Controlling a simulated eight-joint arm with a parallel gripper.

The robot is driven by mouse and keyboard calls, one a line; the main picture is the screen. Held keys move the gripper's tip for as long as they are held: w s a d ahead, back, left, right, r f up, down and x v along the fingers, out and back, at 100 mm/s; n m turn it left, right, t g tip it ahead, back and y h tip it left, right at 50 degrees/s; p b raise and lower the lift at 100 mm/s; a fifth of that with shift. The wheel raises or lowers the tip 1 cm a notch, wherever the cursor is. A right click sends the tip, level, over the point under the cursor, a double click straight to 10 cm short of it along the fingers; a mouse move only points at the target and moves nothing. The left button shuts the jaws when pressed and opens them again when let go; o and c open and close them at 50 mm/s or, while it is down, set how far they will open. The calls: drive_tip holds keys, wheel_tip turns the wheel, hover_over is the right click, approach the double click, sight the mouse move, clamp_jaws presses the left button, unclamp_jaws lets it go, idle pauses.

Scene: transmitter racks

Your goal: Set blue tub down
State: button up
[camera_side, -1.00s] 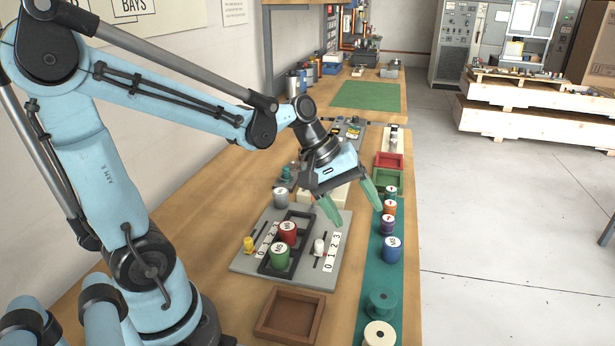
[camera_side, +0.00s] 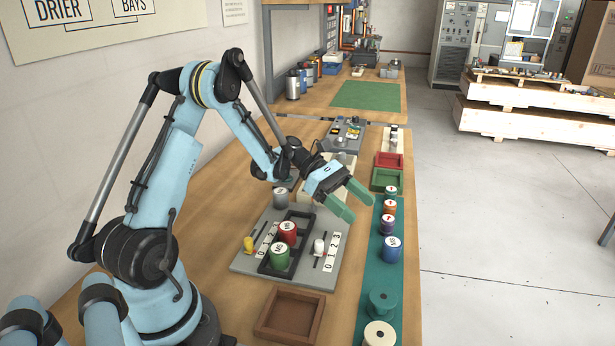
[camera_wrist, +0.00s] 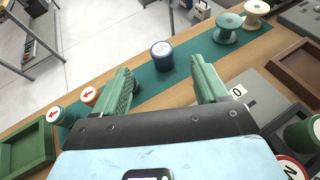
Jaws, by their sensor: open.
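The blue tub (camera_side: 391,249), with a white lid, stands upright on the green strip (camera_side: 377,270) along the table's right side. In the wrist view the blue tub (camera_wrist: 162,55) appears just beyond the gap between my fingers. My gripper (camera_side: 350,203) is open and empty, above and to the left of the strip in the side view. The gripper (camera_wrist: 161,72) is apart from the tub, and both green fingers show in the wrist view.
Purple (camera_side: 387,224), orange (camera_side: 390,207) and green (camera_side: 391,192) tubs stand behind the blue one on the strip. A teal spool (camera_side: 382,305) and a cream spool (camera_side: 379,334) are in front. A grey board (camera_side: 245,262) holds red and green tubs. An empty brown tray (camera_side: 290,314) is nearby.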

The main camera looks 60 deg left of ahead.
sight(390, 241)
drive_tip(key=x, duration=0.6)
drive_tip(key=shift+f, duration=0.1)
drive_tip(key=d+f, duration=0.1)
drive_tip(key=w+d+f, duration=0.1)
drive_tip(key=d+f, duration=0.1)
drive_tip(key=shift+w+d, duration=0.15)
drive_tip(key=shift+d, duration=0.05)
drive_tip(key=shift+w+d+f, duration=0.15)
drive_tip(key=shift+w+d, duration=0.05)
drive_tip(key=shift+d, duration=0.2)
drive_tip(key=c, duration=1.3)
drive_tip(key=shift+o, duration=0.2)
